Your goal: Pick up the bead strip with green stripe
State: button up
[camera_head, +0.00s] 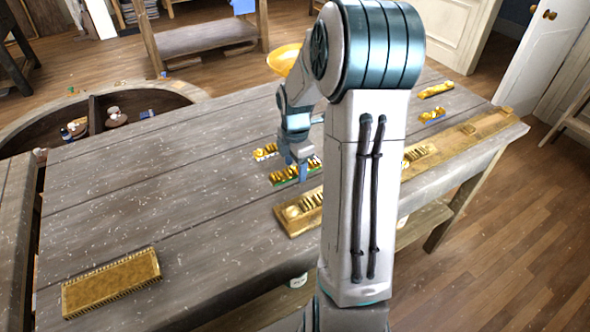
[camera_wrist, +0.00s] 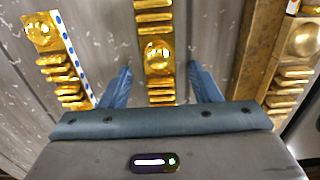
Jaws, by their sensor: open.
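The bead strip with green stripe (camera_head: 283,175) lies on the grey plank table, with gold beads on top and green along its near side. In the wrist view a gold bead strip (camera_wrist: 154,27) runs between my two blue fingers, a gap on each side; its green stripe is not clear there. My gripper (camera_head: 297,170) is open and points down at the strip, one finger on each side. In the wrist view my gripper (camera_wrist: 160,72) holds nothing. Part of the strip is hidden by the fingers in the head view.
A blue-and-white-edged bead strip (camera_wrist: 60,55) lies close on the left. A long wooden rail (camera_head: 292,226) with gold pieces runs close on the right. More strips (camera_head: 436,89) lie at the far right. A gold ridged plate (camera_head: 110,283) is front left; the left tabletop is clear.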

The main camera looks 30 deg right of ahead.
jog(key=c, duration=1.1)
jog(key=shift+r, duration=0.1)
